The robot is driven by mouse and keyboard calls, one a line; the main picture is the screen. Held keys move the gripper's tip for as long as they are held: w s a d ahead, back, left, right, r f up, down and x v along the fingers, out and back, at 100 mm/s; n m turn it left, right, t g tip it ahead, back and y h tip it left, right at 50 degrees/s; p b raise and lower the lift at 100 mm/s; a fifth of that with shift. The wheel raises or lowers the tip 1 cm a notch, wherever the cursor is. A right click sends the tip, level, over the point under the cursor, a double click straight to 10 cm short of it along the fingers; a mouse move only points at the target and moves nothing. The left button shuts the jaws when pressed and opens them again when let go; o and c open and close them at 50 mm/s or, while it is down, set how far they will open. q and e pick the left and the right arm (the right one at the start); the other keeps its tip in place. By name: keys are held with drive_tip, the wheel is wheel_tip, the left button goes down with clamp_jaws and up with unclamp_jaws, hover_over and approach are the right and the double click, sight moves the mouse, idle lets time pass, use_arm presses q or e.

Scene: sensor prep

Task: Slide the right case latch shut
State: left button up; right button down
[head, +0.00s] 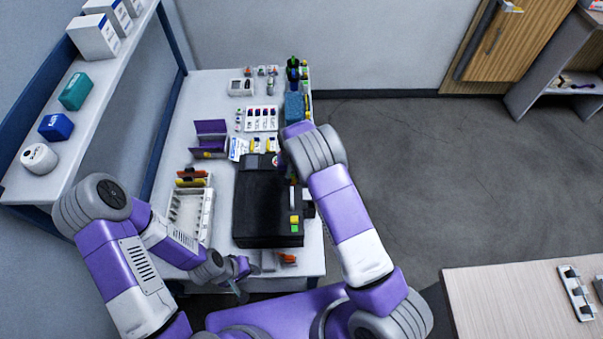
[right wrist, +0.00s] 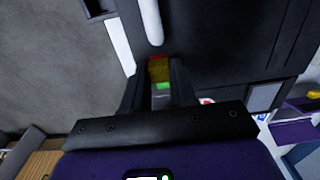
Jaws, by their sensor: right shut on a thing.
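A black case (head: 268,205) lies on the white bench, and its dark face fills much of the right wrist view (right wrist: 225,50). A pale handle bar (head: 292,198) runs along its right side. Beside the bar's near end is a yellow and green latch (head: 295,222). My right gripper (right wrist: 158,88) is at the far part of that side, shut on another latch (right wrist: 159,70) with red, yellow and green parts. In the head view my right arm hides this latch. My left gripper (head: 241,280) hangs at the bench's near edge, away from the case; its jaws are unclear.
A white compartment tray (head: 190,217) stands left of the case. A purple open box (head: 210,139), a rack of vials (head: 262,118) and small bottles stand behind it. A shelf (head: 100,85) with boxes is on the left. Open floor (head: 420,180) lies to the right.

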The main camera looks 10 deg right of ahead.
drive_tip(key=shift+s+f, duration=0.1)
drive_tip(key=shift+s, duration=0.15)
drive_tip(key=c, duration=0.9)
unclamp_jaws()
wheel_tip(320, 180, up, 8)
drive_tip(key=shift+f+p, duration=0.15)
drive_tip(key=shift+p, duration=0.5)
